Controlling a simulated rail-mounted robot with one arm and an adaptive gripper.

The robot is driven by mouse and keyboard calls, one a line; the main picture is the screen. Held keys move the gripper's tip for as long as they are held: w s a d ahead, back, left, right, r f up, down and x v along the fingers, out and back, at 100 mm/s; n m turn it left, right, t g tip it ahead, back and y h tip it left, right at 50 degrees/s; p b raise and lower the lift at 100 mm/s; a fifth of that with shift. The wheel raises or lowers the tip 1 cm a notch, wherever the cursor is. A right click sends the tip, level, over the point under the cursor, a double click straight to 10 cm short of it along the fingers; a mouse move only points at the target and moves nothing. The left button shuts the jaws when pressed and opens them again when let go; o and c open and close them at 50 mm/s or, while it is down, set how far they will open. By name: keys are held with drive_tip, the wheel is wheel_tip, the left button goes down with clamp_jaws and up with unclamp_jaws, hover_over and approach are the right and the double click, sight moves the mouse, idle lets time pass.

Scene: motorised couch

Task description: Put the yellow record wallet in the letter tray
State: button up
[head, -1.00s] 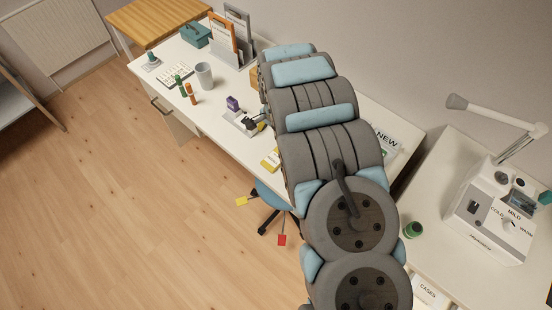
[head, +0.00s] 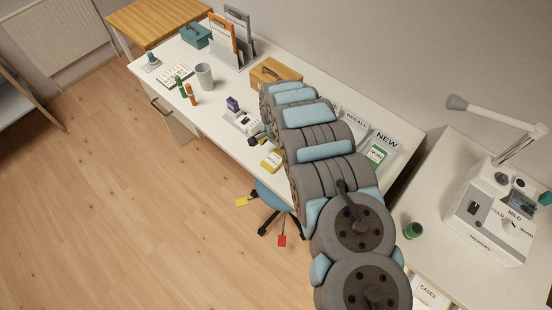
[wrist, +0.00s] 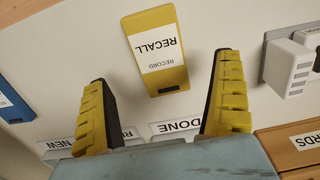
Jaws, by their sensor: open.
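The yellow record wallet (head: 271,160) lies on the white desk near its front edge. In the head view my gripper (head: 262,136) is small and partly hidden by the arm.
A white device (wrist: 288,65) stands beside the wallet. A wooden box (head: 276,72) stands at the back of the desk. A green wallet (head: 377,154) lies by the NEW label. A grey cup (head: 204,76) stands farther left. A blue stool (head: 275,197) is below the front edge.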

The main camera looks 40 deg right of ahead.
sight(276, 158)
drive_tip(key=shift+f, duration=0.2)
drive_tip(key=shift+d+f+b, duration=0.1)
drive_tip(key=shift+f+b, duration=0.25)
drive_tip(key=shift+f, duration=2.1)
drive_tip(key=c, duration=1.3)
